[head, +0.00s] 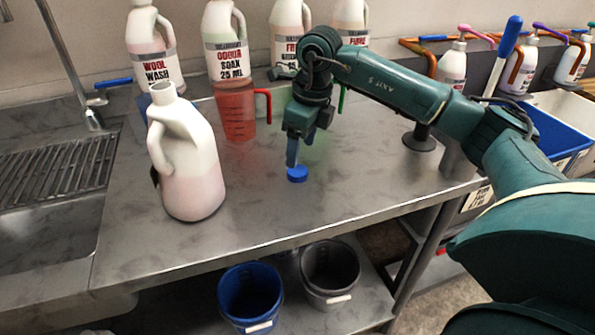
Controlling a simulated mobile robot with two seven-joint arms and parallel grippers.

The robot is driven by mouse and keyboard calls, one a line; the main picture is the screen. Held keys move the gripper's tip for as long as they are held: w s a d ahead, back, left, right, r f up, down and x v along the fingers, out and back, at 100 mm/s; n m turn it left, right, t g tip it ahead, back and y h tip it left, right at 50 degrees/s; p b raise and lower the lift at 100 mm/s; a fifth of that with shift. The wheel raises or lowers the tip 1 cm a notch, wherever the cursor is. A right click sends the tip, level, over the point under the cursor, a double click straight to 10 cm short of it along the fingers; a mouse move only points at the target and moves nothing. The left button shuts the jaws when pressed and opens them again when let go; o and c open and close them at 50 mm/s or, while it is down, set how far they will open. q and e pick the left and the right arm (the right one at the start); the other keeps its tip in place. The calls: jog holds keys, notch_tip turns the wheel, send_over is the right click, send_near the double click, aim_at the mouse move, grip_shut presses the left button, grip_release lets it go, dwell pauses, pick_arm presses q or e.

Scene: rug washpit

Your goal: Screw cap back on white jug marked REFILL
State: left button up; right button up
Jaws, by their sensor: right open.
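A white jug (187,160) with pinkish liquid in its lower part stands upright on the steel counter, left of centre. Its neck is open, with no cap on it. No REFILL marking shows on the side facing me. A blue cap (297,173) lies on the counter to the right of the jug. My right gripper (293,161) points down just above the cap and is open. Its fingertips overlap the cap's far edge in the picture, and I cannot tell whether they touch it. My left gripper is not in view.
A red measuring pitcher (236,112) stands behind the cap. Labelled bottles (225,45) line the wall. A sink (50,195) with a drain rack is at left. Blue (250,293) and grey (330,272) buckets sit below. The counter front around the cap is clear.

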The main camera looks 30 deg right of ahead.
aim_at(297, 170)
jog(key=f, duration=0.5)
jog(key=shift+w+a+f, duration=0.1)
jog(key=shift+a, duration=0.2)
jog(key=shift+c, duration=0.5)
jog(key=c, duration=1)
notch_tip(297, 170, up, 10)
jog(key=shift+r, duration=0.1)
jog(key=shift+c, duration=0.2)
